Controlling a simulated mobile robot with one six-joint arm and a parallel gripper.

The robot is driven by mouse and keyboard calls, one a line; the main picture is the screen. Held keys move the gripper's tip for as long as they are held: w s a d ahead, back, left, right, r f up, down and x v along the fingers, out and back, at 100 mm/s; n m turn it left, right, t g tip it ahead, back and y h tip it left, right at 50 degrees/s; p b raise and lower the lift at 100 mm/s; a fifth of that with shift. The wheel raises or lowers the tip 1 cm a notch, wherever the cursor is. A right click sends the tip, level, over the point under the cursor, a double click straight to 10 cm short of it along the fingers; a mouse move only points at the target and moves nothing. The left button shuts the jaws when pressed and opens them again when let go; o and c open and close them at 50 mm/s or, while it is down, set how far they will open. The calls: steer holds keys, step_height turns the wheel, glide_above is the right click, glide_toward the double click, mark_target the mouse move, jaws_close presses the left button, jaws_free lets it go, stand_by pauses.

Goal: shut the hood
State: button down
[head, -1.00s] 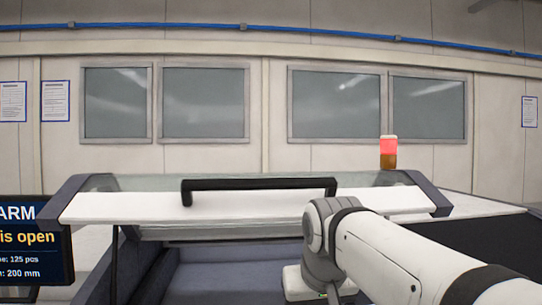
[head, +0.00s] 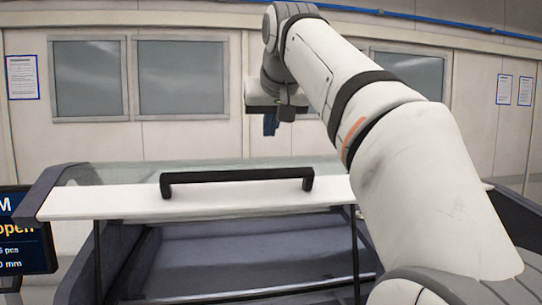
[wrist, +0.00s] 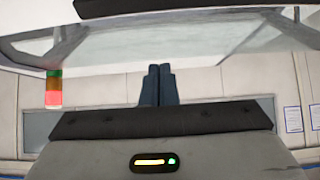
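The hood is raised over the trolley, with a white front panel (head: 110,203) and a clear glass top (head: 110,173). A black bar handle (head: 237,176) runs along the panel. Thin dark struts stand below it at both sides, and the dark bay under it is open. My gripper (head: 270,126) is raised above and beyond the handle, apart from it. In the wrist view, which looks upside down, the dark blue fingers of my gripper (wrist: 158,84) lie side by side with nothing between them. The handle (wrist: 165,5) and hood glass (wrist: 200,42) cross the top there.
A screen (head: 22,235) at the left shows part of a message ending in "open". A signal lamp (wrist: 54,88) with a red lit section shows in the wrist view. A wall with windows (head: 180,78) stands behind. My arm covers much of the right side.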

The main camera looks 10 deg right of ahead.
mark_target(269, 169)
steer(key=x, duration=0.7)
steer(key=shift+s+f+p, duration=0.1)
steer(key=shift+p, duration=0.2)
steer(key=s, duration=0.1)
steer(key=s+f, duration=0.1)
steer(key=s, duration=0.1)
steer(key=shift+s+f, duration=0.2)
steer(key=shift+w+f, duration=0.1)
steer(key=shift+f, duration=0.05)
